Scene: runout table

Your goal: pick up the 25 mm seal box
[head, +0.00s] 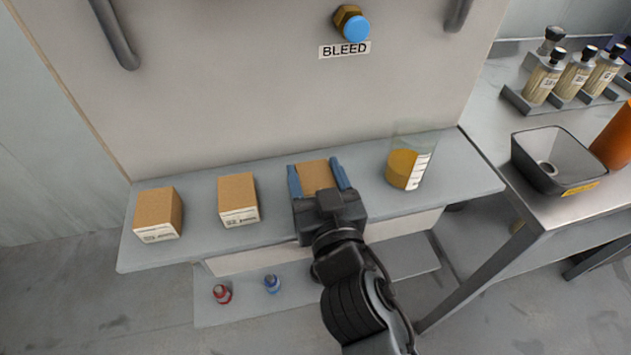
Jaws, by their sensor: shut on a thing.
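Three brown cardboard boxes stand in a row on the grey shelf (370,213). The left box (157,209) and the middle box (238,194) each have a white label on the front, too small to read for certain. My gripper (318,180) is shut on the right box (315,176), with one blue finger on each side of it. The gripper body hides that box's front and label, so I cannot tell its size marking. I cannot tell whether the held box touches the shelf.
A clear beaker of amber liquid (404,169) stands right of the held box. A panel with a BLEED label (344,50) and brass fitting rises behind. Red (222,294) and blue (272,284) small items sit on a lower shelf. A side bench holds a black tray (560,160) and bottles.

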